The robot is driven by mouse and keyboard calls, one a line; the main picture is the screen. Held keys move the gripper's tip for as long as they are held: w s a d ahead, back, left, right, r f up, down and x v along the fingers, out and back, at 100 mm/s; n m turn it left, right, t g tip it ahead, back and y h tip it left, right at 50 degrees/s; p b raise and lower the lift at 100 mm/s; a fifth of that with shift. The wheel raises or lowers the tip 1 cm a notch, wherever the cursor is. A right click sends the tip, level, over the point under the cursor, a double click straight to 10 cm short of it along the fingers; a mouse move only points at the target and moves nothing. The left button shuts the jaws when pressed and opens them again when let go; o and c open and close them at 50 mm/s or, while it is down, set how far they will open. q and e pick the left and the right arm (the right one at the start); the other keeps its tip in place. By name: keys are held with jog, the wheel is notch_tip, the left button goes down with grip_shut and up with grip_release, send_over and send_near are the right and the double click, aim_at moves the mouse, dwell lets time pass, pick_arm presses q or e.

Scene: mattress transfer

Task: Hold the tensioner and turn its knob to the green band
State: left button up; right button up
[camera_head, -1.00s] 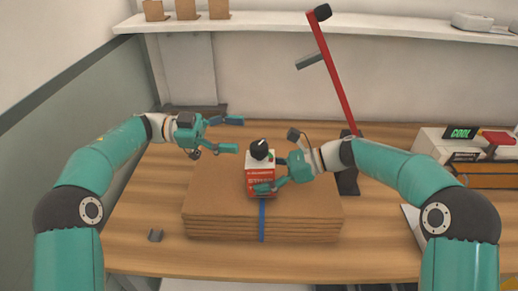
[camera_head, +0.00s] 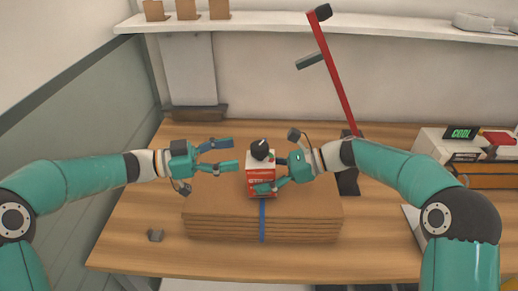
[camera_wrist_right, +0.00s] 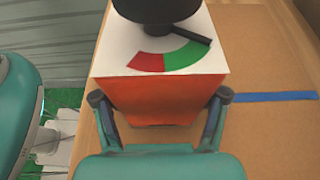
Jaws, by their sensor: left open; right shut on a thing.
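The tensioner (camera_head: 259,183) is a red box with a white top and a black knob (camera_head: 260,149). It stands on a strapped cardboard stack (camera_head: 315,203). In the right wrist view its white top (camera_wrist_right: 115,54) carries a red band (camera_wrist_right: 146,62) and a green band (camera_wrist_right: 185,54). The knob (camera_wrist_right: 155,8) has a black pointer (camera_wrist_right: 195,33) whose tip lies at the right end of the green band. My right gripper (camera_head: 268,174) is shut on the tensioner's body, with a finger on each side. My left gripper (camera_head: 234,154) is open and empty, left of the knob and apart from it.
A blue strap (camera_head: 262,220) runs down the stack's front. A red lever bar (camera_head: 332,75) leans up behind, right of the stack. A small grey block (camera_head: 156,235) lies on the table at front left.

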aim_at(259, 149)
pick_arm(q)
jog(key=x, duration=0.7)
jog(key=shift+d, duration=0.15)
jog(key=shift+w, duration=0.1)
jog(key=c, duration=1.2)
